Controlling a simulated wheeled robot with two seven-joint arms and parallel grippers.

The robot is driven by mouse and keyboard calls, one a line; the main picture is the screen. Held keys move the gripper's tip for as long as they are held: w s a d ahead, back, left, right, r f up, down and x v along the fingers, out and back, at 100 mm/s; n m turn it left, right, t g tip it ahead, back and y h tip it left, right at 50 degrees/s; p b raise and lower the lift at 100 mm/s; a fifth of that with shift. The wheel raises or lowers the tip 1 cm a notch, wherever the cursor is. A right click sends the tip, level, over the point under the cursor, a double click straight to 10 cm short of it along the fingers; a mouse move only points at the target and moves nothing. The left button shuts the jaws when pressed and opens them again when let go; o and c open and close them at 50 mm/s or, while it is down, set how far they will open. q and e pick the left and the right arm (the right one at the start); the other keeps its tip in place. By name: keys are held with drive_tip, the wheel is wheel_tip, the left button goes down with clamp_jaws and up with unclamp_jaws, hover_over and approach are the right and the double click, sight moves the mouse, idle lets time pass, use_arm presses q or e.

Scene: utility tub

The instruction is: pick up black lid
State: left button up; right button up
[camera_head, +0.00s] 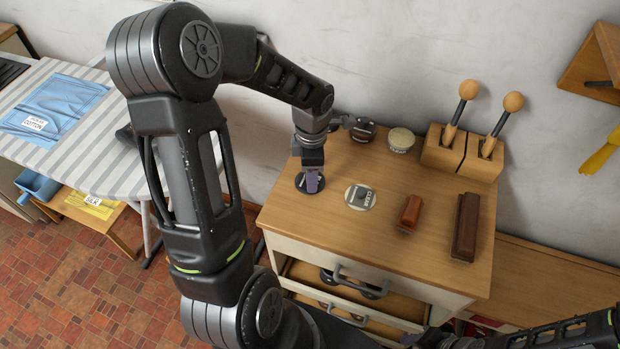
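A dark round lid (301,187), which looks like the black lid, lies flat near the left edge of the wooden cabinet top. My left gripper (312,184) points down right over it and hides part of it. The fingertips are at or just above the lid; whether they touch or grip it cannot be made out. A grey-and-cream round lid marked "CLEAR" (360,197) lies to its right. My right gripper (425,339) is low at the bottom edge, in front of the cabinet and partly cut off.
On the cabinet top (330,235) are a dark jar (363,130), a pale-topped jar (401,140), a wooden block with two round-handled tools (462,152), and two brown brushes or blocks (410,213) (466,227). An ironing board (95,150) stands left. The front left top is clear.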

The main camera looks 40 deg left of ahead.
use_arm(q)
clamp_jaws()
idle(0.4)
